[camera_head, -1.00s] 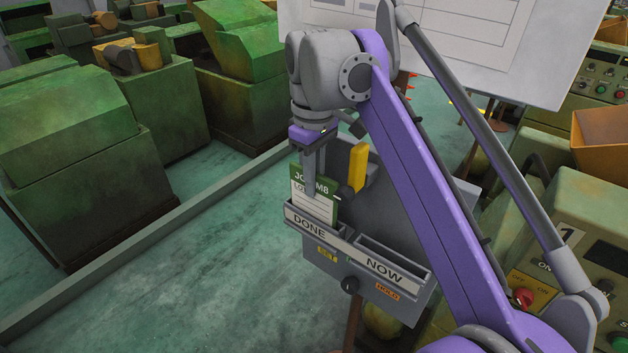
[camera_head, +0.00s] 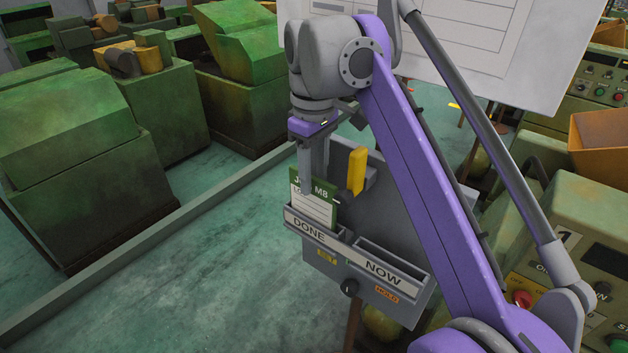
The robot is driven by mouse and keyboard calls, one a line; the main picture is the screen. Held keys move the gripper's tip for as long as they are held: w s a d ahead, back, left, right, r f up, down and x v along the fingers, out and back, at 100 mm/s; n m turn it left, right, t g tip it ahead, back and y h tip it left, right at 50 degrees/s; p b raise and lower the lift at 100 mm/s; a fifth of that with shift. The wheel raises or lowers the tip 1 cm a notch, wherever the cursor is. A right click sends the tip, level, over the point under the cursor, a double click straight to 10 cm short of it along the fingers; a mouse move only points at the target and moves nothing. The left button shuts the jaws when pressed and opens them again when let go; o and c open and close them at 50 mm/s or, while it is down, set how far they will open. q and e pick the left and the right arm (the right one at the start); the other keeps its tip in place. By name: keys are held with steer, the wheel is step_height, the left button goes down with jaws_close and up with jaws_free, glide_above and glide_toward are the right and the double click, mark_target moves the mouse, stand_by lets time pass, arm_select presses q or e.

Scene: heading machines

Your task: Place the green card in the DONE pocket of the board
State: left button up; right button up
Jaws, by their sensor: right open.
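The green card (camera_head: 315,207), with a green top band and white lower part, stands in the DONE pocket (camera_head: 309,229) of the grey board (camera_head: 390,222). Its lower edge is hidden behind the pocket's front. The NOW pocket (camera_head: 383,272), to the right, shows no card. My right gripper (camera_head: 308,188) points down at the top of the card, with one finger in front of its upper left part. It is open; the finger hides part of the card's lettering. My left gripper is not in view.
A yellow handle (camera_head: 357,171) stands up from the board just right of the card. Green machines (camera_head: 75,150) stand at the left, and a control panel (camera_head: 590,260) at the right. The floor at lower left is clear.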

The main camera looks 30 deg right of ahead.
arm_select(q)
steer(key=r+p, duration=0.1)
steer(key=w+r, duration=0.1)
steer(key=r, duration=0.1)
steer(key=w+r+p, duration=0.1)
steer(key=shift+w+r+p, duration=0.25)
steer(key=shift+p, duration=0.05)
arm_select(e)
step_height(320, 180, up, 10)
steer(key=shift+w, duration=0.15)
